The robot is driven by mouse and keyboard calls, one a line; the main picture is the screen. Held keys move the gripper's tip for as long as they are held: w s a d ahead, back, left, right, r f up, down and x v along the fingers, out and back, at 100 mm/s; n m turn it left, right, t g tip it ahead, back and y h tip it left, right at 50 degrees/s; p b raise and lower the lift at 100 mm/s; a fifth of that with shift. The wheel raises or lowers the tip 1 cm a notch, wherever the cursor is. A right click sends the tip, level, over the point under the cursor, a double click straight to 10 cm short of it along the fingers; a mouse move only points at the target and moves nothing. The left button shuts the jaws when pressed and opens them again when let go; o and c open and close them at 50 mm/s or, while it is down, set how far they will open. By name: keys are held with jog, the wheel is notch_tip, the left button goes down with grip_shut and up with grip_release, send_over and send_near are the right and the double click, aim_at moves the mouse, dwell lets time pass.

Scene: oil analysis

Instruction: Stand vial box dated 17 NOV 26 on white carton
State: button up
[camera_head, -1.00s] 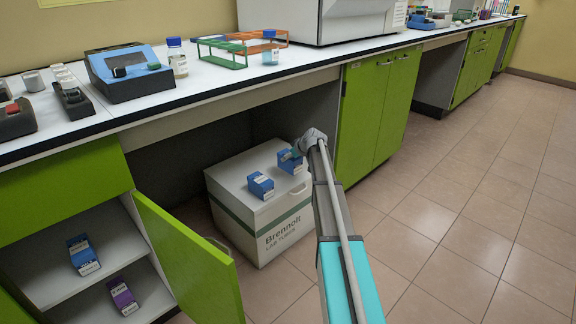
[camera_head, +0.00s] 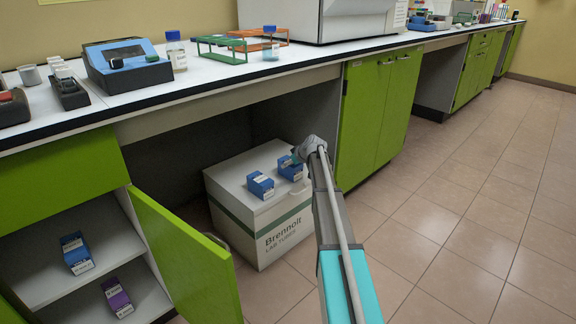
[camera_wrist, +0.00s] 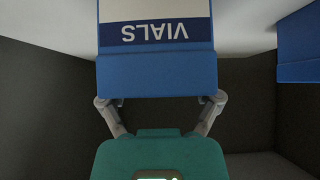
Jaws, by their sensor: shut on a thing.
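My gripper (camera_head: 297,160) is shut on a blue vial box (camera_head: 290,171), held at the right part of the white carton's top. The held box also fills the upper middle of the wrist view (camera_wrist: 156,72), where its white label reads VIALS upside down. I cannot tell whether its base touches the carton. A second blue box (camera_head: 261,186) stands on the carton, to the left and nearer; a blue box also shows at the wrist view's right edge (camera_wrist: 300,45). The white carton (camera_head: 240,208), lettered Brennoit Lab Tubes, stands on the floor. No date is legible.
An open green cupboard (camera_head: 185,255) at lower left holds a blue box (camera_head: 76,253) and a purple box (camera_head: 117,298) on separate shelves. The counter (camera_head: 205,85) overhangs the carton. Green cabinets (camera_head: 372,115) stand right of it. The tiled floor at right is clear.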

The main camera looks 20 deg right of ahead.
jog(key=shift+f, duration=0.1)
jog(key=o, duration=1.1)
jog(key=shift+r, duration=0.2)
jog(key=shift+p+v, duration=0.8)
jog(key=shift+v, duration=0.2)
jog(key=p+v, duration=0.7)
jog(key=v, duration=0.3)
jog(key=shift+f, duration=0.1)
